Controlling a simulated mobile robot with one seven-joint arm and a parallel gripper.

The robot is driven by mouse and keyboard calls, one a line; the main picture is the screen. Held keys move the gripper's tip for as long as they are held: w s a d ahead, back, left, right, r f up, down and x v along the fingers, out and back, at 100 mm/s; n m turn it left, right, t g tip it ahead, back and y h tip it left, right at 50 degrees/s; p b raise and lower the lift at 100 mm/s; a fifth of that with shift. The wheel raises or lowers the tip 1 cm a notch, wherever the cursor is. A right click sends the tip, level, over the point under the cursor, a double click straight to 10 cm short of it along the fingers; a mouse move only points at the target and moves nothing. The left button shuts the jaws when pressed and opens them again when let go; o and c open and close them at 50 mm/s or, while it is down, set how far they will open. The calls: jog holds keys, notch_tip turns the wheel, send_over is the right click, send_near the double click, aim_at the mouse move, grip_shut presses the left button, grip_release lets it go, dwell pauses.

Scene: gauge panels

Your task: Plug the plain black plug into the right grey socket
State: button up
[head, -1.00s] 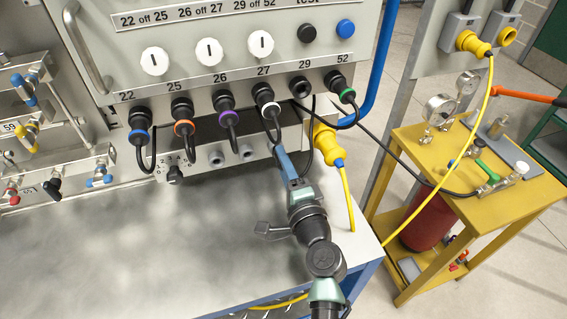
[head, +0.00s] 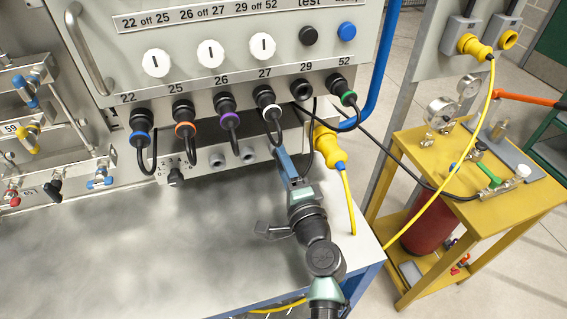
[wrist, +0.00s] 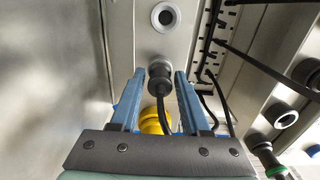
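The plain black plug (wrist: 159,82) shows in the wrist view between my two fingers, its black cable trailing toward the camera. It sits at the right grey socket, whose grey rim (wrist: 158,66) shows around its far end; how deep it sits is hard to tell. My gripper (wrist: 160,73) has one blue finger on each side of the plug, with a narrow gap on both sides. In the head view my gripper (head: 279,152) is at the right end of the low socket box and hides the plug. The middle grey socket (head: 248,153) is empty; it also shows in the wrist view (wrist: 164,17).
Colour-ringed plugs and hanging cables line the upper panel (head: 230,102), close above my gripper. A yellow plug (head: 327,145) with a yellow cable is just to the right. The metal bench top (head: 150,250) is clear at the left. A yellow trolley (head: 400,150) stands at the right.

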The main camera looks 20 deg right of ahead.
jog(key=shift+o, duration=1.3)
jog(key=s+b, duration=0.2)
jog(key=s, duration=1.1)
jog(key=shift+d, duration=0.2)
